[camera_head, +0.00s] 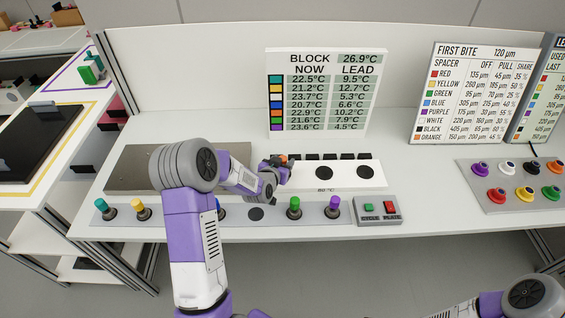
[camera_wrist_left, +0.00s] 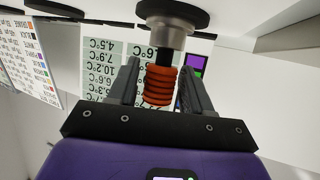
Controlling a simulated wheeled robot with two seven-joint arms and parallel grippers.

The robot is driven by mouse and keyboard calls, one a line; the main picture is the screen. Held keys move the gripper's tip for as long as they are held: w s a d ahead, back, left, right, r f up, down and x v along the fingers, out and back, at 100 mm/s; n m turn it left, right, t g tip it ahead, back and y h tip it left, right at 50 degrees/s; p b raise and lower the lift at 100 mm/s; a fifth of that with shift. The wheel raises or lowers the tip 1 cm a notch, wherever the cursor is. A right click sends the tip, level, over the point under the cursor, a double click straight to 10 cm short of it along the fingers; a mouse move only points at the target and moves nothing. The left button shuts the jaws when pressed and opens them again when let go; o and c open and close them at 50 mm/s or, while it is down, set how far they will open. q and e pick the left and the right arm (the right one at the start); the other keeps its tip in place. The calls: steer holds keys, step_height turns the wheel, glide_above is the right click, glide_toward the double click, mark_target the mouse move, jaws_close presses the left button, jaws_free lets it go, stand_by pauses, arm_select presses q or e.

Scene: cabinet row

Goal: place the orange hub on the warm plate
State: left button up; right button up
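The orange hub (camera_wrist_left: 161,86) is a ribbed orange grip with a black neck and a metal cylinder. In the head view my left gripper (camera_head: 282,166) is at the left end of the white warm plate (camera_head: 345,185), marked 80 °C, and mostly hides the hub. Two black round spots show bare on the plate. My right gripper is out of view.
A front rail (camera_head: 275,214) carries teal, yellow, green and purple hubs, with a blue one partly hidden. A button box (camera_head: 377,210) stands right of it. A metal block (camera_head: 135,170) lies left. A tray (camera_head: 520,200) of coloured spacers is at right. Boards stand behind.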

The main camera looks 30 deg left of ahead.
arm_select(q)
steer(key=shift+o, duration=0.8)
steer(key=shift+r, duration=0.15)
steer(key=shift+s+r+p, duration=0.2)
steer(key=shift+s+p, duration=0.1)
steer(key=p+v, duration=0.1)
steer(key=v, duration=1)
steer(key=shift+s, duration=0.15)
